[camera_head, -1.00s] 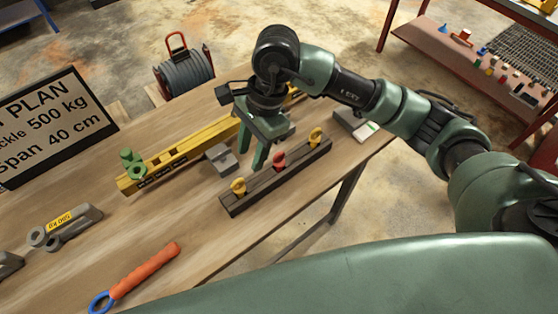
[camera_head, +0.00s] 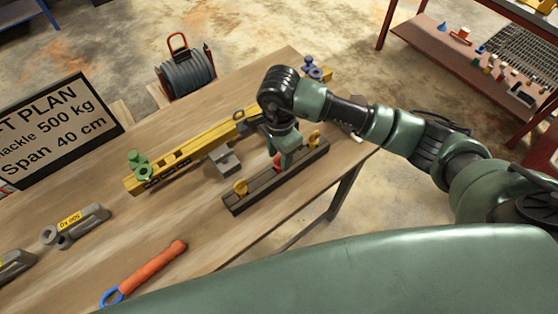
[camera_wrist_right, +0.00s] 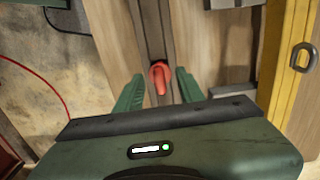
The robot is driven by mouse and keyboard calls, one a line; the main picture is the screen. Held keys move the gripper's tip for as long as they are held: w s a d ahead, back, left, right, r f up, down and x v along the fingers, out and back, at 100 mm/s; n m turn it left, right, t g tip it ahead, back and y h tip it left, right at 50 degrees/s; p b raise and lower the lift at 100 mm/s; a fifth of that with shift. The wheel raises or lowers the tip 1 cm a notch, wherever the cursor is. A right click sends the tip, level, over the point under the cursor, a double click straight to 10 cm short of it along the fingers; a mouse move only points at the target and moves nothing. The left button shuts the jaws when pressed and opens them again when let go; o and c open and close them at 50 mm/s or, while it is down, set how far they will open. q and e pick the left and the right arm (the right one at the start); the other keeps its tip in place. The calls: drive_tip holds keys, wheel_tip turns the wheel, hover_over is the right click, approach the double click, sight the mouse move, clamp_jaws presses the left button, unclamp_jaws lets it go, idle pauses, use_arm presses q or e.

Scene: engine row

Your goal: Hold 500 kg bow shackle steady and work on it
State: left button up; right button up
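A dark wooden rack (camera_head: 255,197) near the bench's front edge holds a yellow ring-shaped piece at each end (camera_head: 240,187) and a red one (camera_head: 277,162) in the middle. No weight marking is readable on them, so I cannot tell which is the 500 kg bow shackle. My right gripper (camera_head: 284,160) points down over the middle of the rack. In the right wrist view the red piece (camera_wrist_right: 160,78) shows between its spread fingers (camera_wrist_right: 158,92), which appear clear of it on both sides. My left gripper is not in view.
A yellow beam (camera_head: 195,148) with green fittings (camera_head: 138,165) lies behind the rack, with a grey block (camera_head: 224,159) between. Grey labelled pieces (camera_head: 76,226) and an orange-gripped tool (camera_head: 145,273) lie left. A lift-plan sign (camera_head: 55,130) stands at the back left.

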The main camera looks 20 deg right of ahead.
clamp_jaws()
drive_tip(key=shift+r, duration=0.15)
